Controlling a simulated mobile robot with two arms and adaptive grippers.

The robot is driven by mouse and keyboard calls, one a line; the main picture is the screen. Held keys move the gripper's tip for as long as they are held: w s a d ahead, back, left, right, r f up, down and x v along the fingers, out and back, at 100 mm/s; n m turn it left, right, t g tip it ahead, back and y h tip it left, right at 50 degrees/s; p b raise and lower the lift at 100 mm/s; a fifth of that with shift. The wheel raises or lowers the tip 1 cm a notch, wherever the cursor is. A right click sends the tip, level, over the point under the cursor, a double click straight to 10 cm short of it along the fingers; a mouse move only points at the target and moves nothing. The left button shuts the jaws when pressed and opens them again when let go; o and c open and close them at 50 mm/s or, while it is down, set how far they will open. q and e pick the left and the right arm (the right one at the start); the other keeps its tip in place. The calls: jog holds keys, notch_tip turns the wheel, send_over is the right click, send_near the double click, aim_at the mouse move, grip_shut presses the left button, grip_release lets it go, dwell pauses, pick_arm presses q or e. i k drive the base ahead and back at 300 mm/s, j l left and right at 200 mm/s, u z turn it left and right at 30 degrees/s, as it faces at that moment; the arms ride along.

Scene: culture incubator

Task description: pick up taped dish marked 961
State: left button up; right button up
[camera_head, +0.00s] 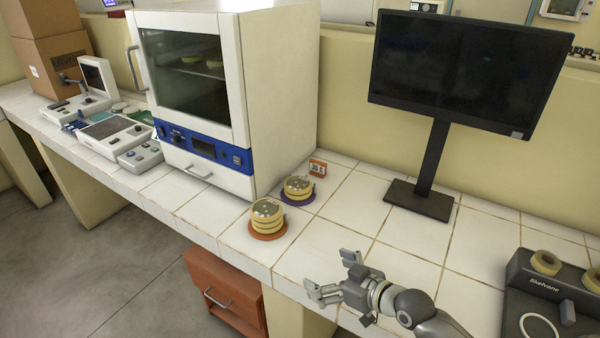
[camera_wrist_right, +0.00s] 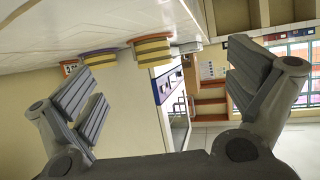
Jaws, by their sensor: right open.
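One stack of yellowish dishes (camera_head: 266,213) sits on an orange round base near the bench's front edge. A second stack (camera_head: 298,186) sits on a purple base just behind it. In the right wrist view the orange-based stack (camera_wrist_right: 152,51) and the purple-based stack (camera_wrist_right: 100,57) show ahead, upside down. The number 961 cannot be read on any dish. My right gripper (camera_head: 330,273) is open and empty over the bench, to the right of and nearer than both stacks, touching neither. Its spread fingers also show in the right wrist view (camera_wrist_right: 165,95). My left gripper is not in view.
A white and blue incubator (camera_head: 205,146) with dishes inside stands left of the stacks, its door shut. A small orange sign (camera_head: 318,168) stands behind them. A monitor (camera_head: 419,199) and a dark device (camera_head: 522,285) are to the right. Bare tiles lie between.

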aim_at(298, 185)
jog(key=i+l, duration=0.1)
jog(key=i, duration=0.4)
jog(key=i+l, duration=0.1)
jog(key=i, duration=0.35)
